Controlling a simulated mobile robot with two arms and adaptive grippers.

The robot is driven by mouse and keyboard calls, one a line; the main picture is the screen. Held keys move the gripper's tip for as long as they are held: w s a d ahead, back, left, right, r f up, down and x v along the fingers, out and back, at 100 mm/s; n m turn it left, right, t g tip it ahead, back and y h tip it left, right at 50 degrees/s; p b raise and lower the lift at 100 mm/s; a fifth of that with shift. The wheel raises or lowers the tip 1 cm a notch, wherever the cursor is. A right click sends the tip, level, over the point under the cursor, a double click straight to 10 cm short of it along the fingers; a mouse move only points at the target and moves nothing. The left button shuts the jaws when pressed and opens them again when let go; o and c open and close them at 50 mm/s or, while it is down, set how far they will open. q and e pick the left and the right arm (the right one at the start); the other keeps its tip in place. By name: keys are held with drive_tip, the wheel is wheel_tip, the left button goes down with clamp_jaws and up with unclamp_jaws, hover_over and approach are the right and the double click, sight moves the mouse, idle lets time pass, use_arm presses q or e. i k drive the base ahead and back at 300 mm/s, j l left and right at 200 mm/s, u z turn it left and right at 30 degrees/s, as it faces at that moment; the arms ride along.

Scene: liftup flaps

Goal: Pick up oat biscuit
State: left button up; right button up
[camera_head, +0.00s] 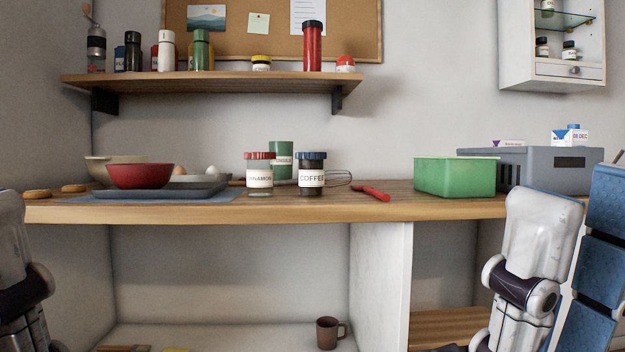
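Two round, flat, tan-brown things that look like biscuits lie at the far left end of the wooden counter: a nearer biscuit (37,194) and a second biscuit (75,188) just right of it. I cannot tell from their looks which is the oat biscuit. Parts of my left arm show at the left edge, below and in front of the counter, close to the nearer biscuit in the picture. Parts of my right arm show at the lower right. Neither gripper's fingers are in view.
Right of the biscuits, a blue-grey tray (150,194) and red bowl (141,176) crowd the wooden counter (330,208). A shelf (220,84) hangs above.

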sight(33, 194)
drive_tip(key=u, duration=1.15)
